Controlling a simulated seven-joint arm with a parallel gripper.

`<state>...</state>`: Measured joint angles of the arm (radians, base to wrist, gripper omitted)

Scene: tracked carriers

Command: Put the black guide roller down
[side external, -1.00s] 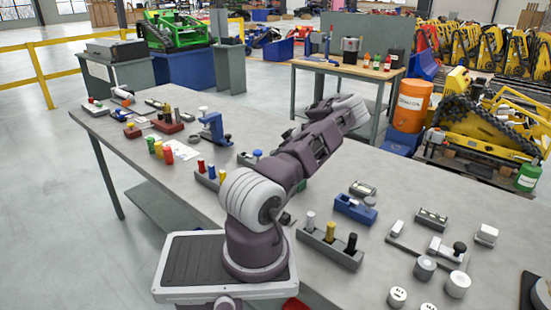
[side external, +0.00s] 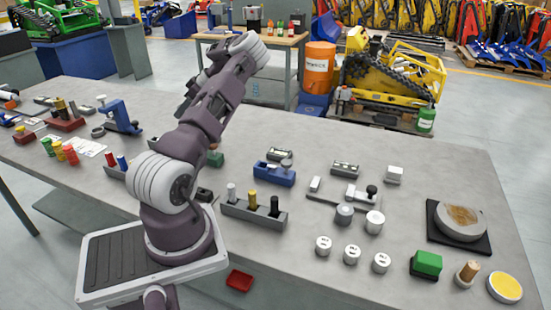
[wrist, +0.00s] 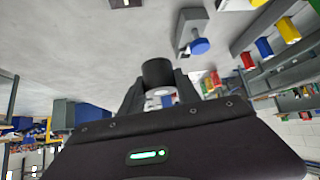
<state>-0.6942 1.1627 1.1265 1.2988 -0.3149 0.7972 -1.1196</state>
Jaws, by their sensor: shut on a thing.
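In the wrist view, my gripper (wrist: 158,97) is shut on the black guide roller (wrist: 158,71). The roller is a short black cylinder with a pale, shiny part showing between the fingers. It appears clear of the bench (wrist: 85,45). In the side external view, my arm covers the gripper and the roller, so their height above the bench cannot be told.
In the wrist view, a blue-topped grey fixture (wrist: 190,40) and a rack with red, blue and yellow pegs (wrist: 265,62) lie to the right. In the side external view, a grey peg block (side external: 240,210) stands right of my base. Bare bench (side external: 370,140) lies toward the back right.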

